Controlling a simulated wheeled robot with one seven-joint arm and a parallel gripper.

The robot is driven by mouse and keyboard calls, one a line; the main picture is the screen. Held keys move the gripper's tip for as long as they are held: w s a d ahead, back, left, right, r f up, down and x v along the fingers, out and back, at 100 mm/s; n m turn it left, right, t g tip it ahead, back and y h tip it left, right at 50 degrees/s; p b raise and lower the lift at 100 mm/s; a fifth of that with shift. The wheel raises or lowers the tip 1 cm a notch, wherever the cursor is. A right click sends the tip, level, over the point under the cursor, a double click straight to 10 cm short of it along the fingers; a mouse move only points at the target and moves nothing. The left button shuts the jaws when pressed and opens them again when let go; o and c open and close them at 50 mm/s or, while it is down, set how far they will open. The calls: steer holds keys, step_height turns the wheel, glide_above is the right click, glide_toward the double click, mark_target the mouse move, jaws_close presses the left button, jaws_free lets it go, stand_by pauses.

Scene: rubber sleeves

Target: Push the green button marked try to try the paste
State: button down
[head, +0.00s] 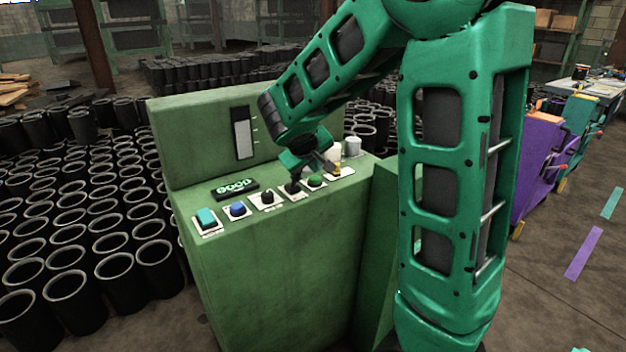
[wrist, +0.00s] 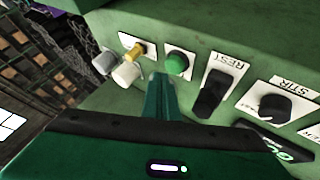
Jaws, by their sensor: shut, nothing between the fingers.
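The green button (wrist: 177,63) is a round domed cap on a white plate in the wrist view. In the head view the green button (head: 316,181) sits on the console top, between the black lever and the brass-coloured switch. Its label is not readable. My gripper (wrist: 161,78) is shut and empty, and its fingertips appear close beside the button. I cannot tell whether they touch it. In the head view my gripper hangs low over the controls, just behind the button and lever, with its fingertips partly hidden.
The black lever marked REST (wrist: 211,95) stands beside the button. The STIR knob (wrist: 273,107) is further right. A brass switch (wrist: 133,50) and pale cylinders (wrist: 127,74) lie on the other side. The green console (head: 270,260) has a raised back panel. Black sleeves (head: 70,215) crowd the floor left.

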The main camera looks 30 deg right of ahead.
mark_target(314, 180)
steer(key=shift+r, duration=0.1)
steer(key=shift+r, duration=2.4)
steer(key=s+d+f+m+g+y, duration=0.1)
steer(key=s+f+m+g+y, duration=0.1)
steer(key=s, duration=0.7)
steer(key=s+d+f+m+g+y, duration=0.1)
steer(key=s+f, duration=0.1)
steer(key=s, duration=0.6)
steer(key=s+a+f+m+g+y, duration=0.1)
steer(key=s+a+f+y, duration=0.1)
steer(key=s, duration=0.7)
steer(key=s+a+f+m+g+y, duration=0.2)
steer(key=s+a, duration=0.2)
steer(key=s, duration=0.5)
steer(key=shift+s, duration=0.15)
